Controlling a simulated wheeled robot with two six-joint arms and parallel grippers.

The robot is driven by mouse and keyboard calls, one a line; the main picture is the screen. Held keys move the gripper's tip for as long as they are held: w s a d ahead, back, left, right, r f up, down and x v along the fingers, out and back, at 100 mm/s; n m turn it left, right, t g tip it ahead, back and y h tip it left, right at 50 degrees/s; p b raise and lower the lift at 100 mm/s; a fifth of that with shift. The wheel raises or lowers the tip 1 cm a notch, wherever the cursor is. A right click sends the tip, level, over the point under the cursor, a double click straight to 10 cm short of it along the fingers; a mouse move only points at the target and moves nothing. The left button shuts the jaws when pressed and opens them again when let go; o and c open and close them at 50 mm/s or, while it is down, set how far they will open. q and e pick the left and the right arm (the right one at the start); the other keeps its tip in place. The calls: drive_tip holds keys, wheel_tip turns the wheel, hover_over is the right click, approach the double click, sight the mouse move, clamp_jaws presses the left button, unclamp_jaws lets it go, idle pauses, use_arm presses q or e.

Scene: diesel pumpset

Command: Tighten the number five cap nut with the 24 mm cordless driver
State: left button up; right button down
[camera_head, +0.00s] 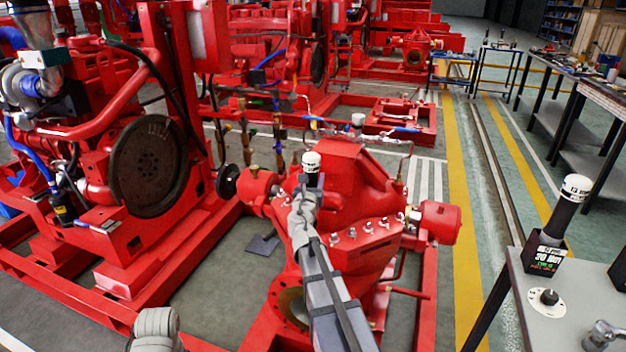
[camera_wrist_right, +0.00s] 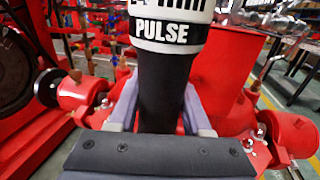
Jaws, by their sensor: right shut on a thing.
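A driver with a white top and black body (camera_head: 311,162) stands about upright in my right gripper (camera_head: 305,200), above the red pump casing (camera_head: 350,175). Some nuts also show in the right wrist view (camera_wrist_right: 260,130). The driver's lower end is hidden behind my gripper. My left gripper does not show; only a grey part of my arm is at lower left.
A second white-topped driver (camera_head: 570,205) stands on a grey bench (camera_head: 590,285) at right, beside a display and a dial (camera_head: 549,298). A red engine with a dark flywheel (camera_head: 148,165) stands left of the pump. A yellow-lined aisle (camera_head: 468,200) lies clear between pump and bench.

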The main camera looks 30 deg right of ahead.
use_arm(q)
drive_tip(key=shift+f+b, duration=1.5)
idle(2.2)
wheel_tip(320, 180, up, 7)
drive_tip(key=p, duration=0.7)
idle(0.4)
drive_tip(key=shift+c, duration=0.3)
